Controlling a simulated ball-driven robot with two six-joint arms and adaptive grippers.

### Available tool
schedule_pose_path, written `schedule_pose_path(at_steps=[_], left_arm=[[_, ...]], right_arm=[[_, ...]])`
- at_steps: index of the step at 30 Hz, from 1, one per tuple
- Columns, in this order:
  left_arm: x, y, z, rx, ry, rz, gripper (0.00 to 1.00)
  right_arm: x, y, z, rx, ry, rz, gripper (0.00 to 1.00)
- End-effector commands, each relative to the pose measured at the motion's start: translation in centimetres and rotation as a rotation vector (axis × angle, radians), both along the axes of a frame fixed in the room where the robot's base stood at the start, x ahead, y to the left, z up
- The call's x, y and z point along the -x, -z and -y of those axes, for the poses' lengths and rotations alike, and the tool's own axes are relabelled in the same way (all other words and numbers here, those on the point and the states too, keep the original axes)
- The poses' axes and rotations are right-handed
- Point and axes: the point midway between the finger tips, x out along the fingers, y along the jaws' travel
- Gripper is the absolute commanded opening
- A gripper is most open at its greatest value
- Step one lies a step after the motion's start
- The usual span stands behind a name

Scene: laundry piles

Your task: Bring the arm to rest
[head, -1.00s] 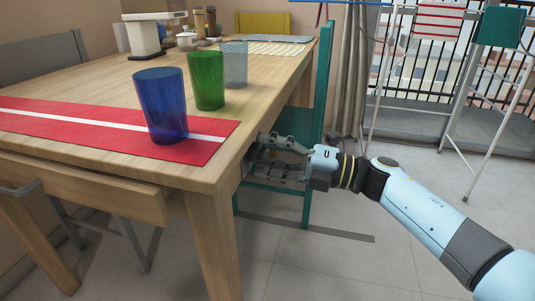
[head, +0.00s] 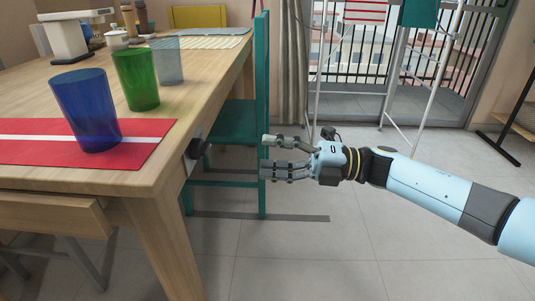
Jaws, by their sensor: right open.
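My right gripper (head: 268,157) is open and empty in the head view. It is held in the air to the right of the wooden table (head: 205,85), with a clear gap to the table's edge. Its fingers point left, in front of the teal chair (head: 235,122). My right arm comes in from the right edge of the view. My left gripper does not show.
A blue cup (head: 86,108) stands on a red and white runner (head: 140,150). A green cup (head: 136,78) and a clear cup (head: 167,60) stand behind it. A drying rack (head: 430,75) stands at the back right. Floor below my arm is clear.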

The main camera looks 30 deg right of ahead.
Motion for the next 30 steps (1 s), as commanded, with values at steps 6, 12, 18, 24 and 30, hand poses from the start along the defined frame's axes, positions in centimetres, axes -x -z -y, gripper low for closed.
schedule_pose_path(at_steps=[6,12,18,24,30], left_arm=[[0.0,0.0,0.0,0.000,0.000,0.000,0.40],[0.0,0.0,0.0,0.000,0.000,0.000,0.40],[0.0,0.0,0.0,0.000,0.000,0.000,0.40],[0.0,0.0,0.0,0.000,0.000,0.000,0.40],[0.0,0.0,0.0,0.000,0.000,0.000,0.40]], right_arm=[[0.0,0.0,0.0,0.000,0.000,0.000,0.61],[2.4,2.6,-0.9,-0.025,0.003,-0.061,0.61],[6.7,10.8,-0.9,-0.273,0.334,-0.388,0.61],[12.6,22.2,3.7,-0.518,0.876,-0.875,0.61],[22.8,31.4,5.7,-0.678,1.336,-1.316,0.61]])
